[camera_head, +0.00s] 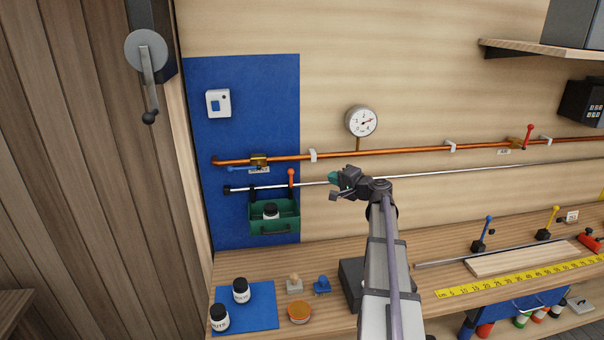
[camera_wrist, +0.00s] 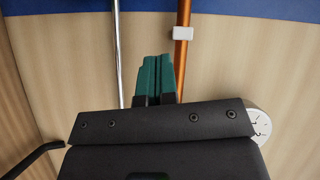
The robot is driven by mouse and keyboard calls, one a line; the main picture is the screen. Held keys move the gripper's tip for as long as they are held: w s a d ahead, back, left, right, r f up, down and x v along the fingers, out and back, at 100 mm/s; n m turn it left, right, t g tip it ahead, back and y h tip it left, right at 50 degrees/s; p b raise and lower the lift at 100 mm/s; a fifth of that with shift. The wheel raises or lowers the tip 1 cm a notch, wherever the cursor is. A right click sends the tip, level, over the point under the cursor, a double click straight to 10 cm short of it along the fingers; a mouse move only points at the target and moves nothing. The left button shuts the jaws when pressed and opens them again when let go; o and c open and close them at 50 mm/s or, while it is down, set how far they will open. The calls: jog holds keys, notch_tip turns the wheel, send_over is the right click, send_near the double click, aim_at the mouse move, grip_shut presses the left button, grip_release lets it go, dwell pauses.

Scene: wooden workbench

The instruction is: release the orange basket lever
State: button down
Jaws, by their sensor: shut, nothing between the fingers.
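The orange basket lever (camera_head: 291,176) stands up on the silver rod (camera_head: 312,183), just above the right end of the green basket (camera_head: 274,219). The lever does not show in the wrist view.
A copper pipe (camera_head: 400,151) with a blue-handled valve (camera_head: 258,160) runs above the rod, below a round gauge (camera_head: 361,121). Two jars (camera_head: 241,291) (camera_head: 219,318) stand on the blue mat on the bench. The wall between gripper and lever is clear.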

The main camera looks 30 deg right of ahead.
jog(key=b, duration=0.1)
send_near(291, 179)
jog(key=w+d+r, duration=0.3)
jog(key=w+d, duration=0.1)
jog(key=w, duration=0.1)
jog(key=a, duration=0.1)
jog(key=w+a, duration=0.2)
jog(key=shift+a+f+b, duration=0.25)
jog(key=shift+f+b, duration=0.1)
jog(key=shift+b, duration=0.05)
jog(key=shift+r, duration=0.15)
